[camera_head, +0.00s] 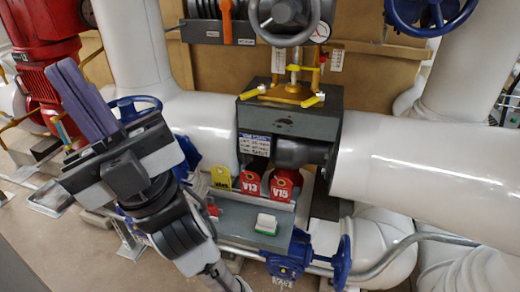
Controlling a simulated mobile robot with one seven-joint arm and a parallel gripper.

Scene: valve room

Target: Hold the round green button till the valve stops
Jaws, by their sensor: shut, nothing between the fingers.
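My gripper (66,72) is at the left, raised with its long purple-grey fingers pointing up and left. The fingers are together and empty, well away from the valve gear in the middle. A grey valve unit (290,123) with a yellow-brass top sits between white pipes at the centre. A small white block with a green lower edge (266,223) lies on a grey surface below it. I cannot make out a round green button in this view.
Red tags marked V13 (250,183) and V15 (282,187) stand below the unit. A grey handwheel (285,16) is above it, a blue handwheel (425,12) at upper right. A blue valve (288,262) is at the bottom. Thick white pipes (440,160) crowd the right.

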